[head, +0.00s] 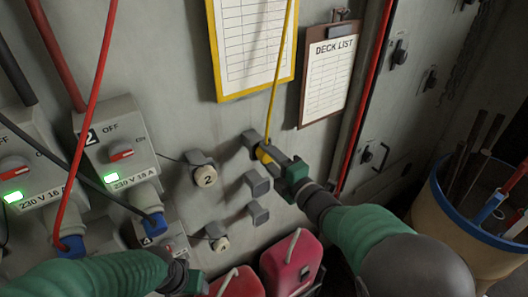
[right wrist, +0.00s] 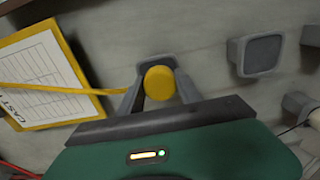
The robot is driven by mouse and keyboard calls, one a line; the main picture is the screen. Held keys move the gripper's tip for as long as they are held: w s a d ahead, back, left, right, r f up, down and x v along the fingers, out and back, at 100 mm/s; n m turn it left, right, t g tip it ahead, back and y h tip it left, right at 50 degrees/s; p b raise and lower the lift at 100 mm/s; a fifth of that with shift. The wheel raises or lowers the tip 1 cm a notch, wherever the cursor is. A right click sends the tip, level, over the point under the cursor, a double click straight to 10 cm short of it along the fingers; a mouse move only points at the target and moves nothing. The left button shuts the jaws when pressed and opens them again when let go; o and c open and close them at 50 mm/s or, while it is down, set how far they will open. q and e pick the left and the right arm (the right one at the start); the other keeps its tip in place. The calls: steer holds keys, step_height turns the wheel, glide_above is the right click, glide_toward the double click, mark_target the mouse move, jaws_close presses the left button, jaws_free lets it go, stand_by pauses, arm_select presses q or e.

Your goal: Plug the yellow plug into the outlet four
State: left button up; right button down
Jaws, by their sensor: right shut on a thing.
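My right gripper (head: 268,157) is shut on the yellow plug (head: 262,154), with the yellow cable (head: 281,75) running up from it. In the right wrist view the round yellow plug end (right wrist: 159,83) sits between the two grey fingers. It is close to the upper grey wall block (head: 253,140); I cannot tell whether they touch. The outlet box marked 4 (head: 146,241) is low on the left, partly hidden by my left arm; its socket is hidden. My left gripper (head: 196,283) is at the bottom edge, its fingers unclear.
Outlet box two (head: 110,140) holds a blue plug (head: 154,222); another blue plug (head: 70,246) is farther left. Red cans (head: 292,262) stand below. A blue-rimmed bin (head: 455,220) is at right. Red cables cross at left.

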mark_target(269, 158)
steer(key=shift+b+v, duration=0.75)
steer(key=shift+v, duration=2.2)
